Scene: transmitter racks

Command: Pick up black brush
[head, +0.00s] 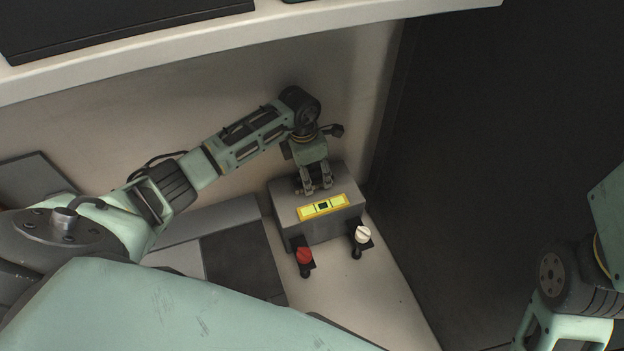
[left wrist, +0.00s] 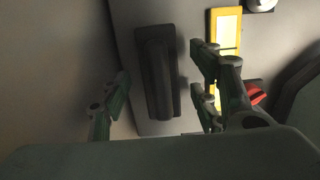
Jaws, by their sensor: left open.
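The black brush (left wrist: 158,75) shows in the left wrist view as a dark, long block on the top of a grey box, between my spread left fingers but apart from them. In the head view I cannot make it out; my left gripper covers that part of the box. My left gripper (head: 315,190) is open and empty, pointing down over the back part of the grey box (head: 286,219). Its fingers also show in the left wrist view (left wrist: 162,88), one on each side of the brush. My right gripper is out of the picture.
The box has a yellow-framed panel (head: 322,207) on top, with a red knob (head: 304,256) and a white knob (head: 362,235) at its front. A light wall stands close behind, a dark panel (head: 480,150) to the right. A shelf edge (head: 230,38) hangs above.

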